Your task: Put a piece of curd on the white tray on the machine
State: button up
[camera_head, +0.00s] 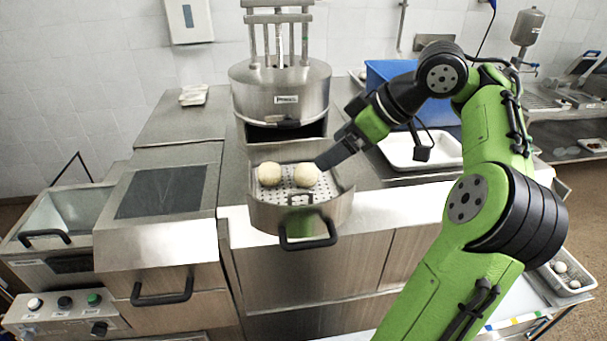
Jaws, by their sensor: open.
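Two round, cream-white pieces of curd sit side by side on the white perforated tray (285,186) in the pulled-out drawer of the steel machine (280,95). One is the left curd piece (270,174), the other the right curd piece (306,175). My gripper (326,162) is open, just right of and slightly above the right curd piece, its dark fingers pointing down-left. I cannot tell whether it touches the curd. More pale curd pieces (560,267) lie in a metal tray (547,281) at the lower right.
A white, shallow tray (440,150) and a blue crate (383,72) stand on the counter behind my arm. The drawer's black handle (308,243) sticks out in front. A steel unit with a dark top panel (162,191) stands to the left.

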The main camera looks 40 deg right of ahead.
aim_at(311, 168)
jog(key=shift+w+f, duration=0.6)
jog(key=shift+f, duration=0.3)
jog(key=shift+a+x, duration=0.2)
jog(key=shift+x, duration=1)
jog(key=shift+w+f, duration=0.25)
jog(key=shift+x, duration=2.55)
jog(key=shift+s, duration=0.1)
jog(key=c, duration=1.5)
jog(key=r, duration=0.7)
jog(key=shift+d+r, duration=0.2)
jog(key=shift+r, duration=0.15)
jog(key=shift+a+r, duration=0.15)
jog(key=shift+r, duration=1)
